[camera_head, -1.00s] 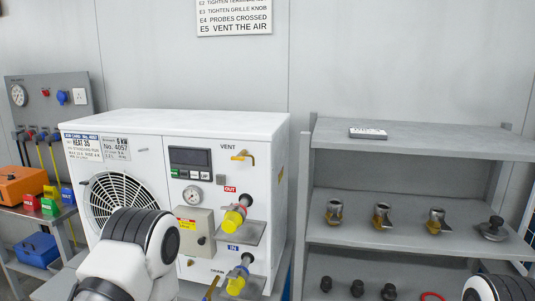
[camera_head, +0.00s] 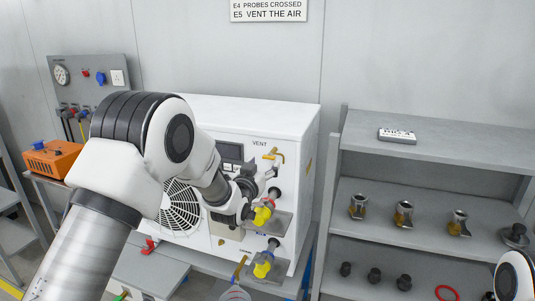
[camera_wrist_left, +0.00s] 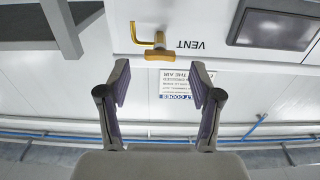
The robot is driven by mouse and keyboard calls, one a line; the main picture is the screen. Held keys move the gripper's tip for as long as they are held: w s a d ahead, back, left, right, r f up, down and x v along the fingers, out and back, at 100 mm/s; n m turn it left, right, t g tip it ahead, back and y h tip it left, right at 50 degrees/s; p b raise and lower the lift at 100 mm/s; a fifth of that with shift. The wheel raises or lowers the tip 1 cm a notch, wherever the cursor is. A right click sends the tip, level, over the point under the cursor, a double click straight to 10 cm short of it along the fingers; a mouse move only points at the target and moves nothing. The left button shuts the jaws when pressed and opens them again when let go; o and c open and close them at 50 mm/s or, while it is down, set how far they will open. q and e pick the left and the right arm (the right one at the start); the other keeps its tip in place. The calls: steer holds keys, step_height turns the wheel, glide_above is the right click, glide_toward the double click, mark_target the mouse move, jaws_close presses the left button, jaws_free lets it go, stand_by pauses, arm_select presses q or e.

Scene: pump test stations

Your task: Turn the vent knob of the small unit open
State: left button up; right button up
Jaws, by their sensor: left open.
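The small unit (camera_head: 275,116) is a white box with a fan grille, a display and a VENT label on its front. Its vent knob (camera_head: 269,157) is a small orange-yellow bar beside a bent brass pipe, at the upper right of the front. The knob also shows in the left wrist view (camera_wrist_left: 160,54), where the picture is upside down and the bar lies crosswise. My left gripper (camera_wrist_left: 159,72) is open, its two fingers apart with nothing between them. The knob appears just beyond the fingertips, between their lines. In the head view my left gripper (camera_head: 262,180) is close in front of the panel, below the knob.
Two ports with yellow caps, an upper one (camera_head: 262,216) and a lower one (camera_head: 262,269), stick out below the knob. A grey shelf (camera_head: 440,135) with metal fittings stands to the right. An orange box (camera_head: 52,158) sits on the left bench. My arm covers part of the unit.

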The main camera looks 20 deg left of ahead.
mark_target(268, 159)
arm_select(q)
steer(key=w+p, duration=0.1)
steer(key=w, duration=0.3)
steer(key=shift+d, duration=0.1)
arm_select(e)
steer(key=shift+r, duration=0.9)
arm_select(q)
steer(key=shift+c, duration=0.3)
steer(key=c, duration=1.1)
arm_select(e)
steer(key=shift+f, duration=0.1)
